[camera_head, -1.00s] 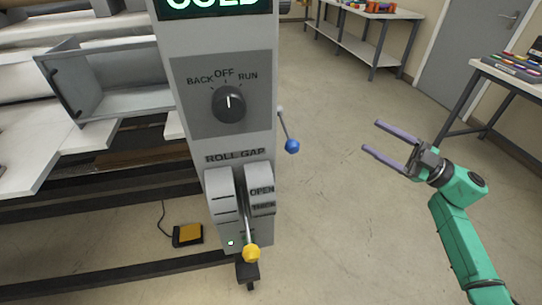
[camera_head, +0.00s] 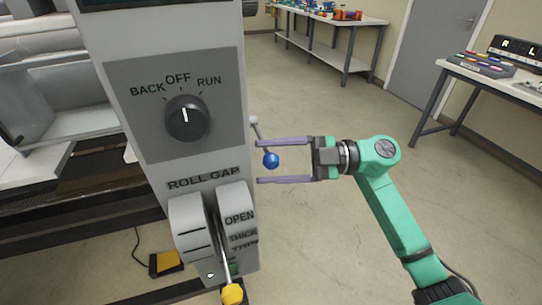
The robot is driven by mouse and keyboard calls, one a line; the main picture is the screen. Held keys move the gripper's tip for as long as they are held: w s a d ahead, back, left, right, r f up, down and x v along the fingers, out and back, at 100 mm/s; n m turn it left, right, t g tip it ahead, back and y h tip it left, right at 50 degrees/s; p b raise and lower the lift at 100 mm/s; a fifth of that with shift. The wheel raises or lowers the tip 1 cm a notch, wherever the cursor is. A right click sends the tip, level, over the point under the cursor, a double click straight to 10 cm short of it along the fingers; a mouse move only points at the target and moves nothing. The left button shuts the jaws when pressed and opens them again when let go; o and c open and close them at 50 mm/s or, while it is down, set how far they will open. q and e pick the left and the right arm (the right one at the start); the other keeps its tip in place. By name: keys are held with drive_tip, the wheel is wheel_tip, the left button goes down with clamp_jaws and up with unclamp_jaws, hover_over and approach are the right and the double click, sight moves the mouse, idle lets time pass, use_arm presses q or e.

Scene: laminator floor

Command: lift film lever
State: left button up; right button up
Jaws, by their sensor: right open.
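The lever with a blue ball knob (camera_head: 271,160) sticks out from the right side of the grey machine column (camera_head: 100,60), its thin rod slanting down to the ball. My right gripper (camera_head: 258,161) is open, its two purple-grey fingers pointing left, one above and one below the blue ball. The ball shows between the fingers; whether they touch it or are at the same depth I cannot tell. My left gripper is not in view.
On the column are a dial (camera_head: 187,118) marked BACK, OFF and RUN, and a ROLL GAP lever with a yellow knob (camera_head: 232,294). A yellow pedal (camera_head: 167,262) lies on the floor. Benches (camera_head: 335,22) stand at the back and right. The floor between is clear.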

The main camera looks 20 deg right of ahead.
clamp_jaws()
drive_tip(key=shift+f, duration=0.2)
idle(1.2)
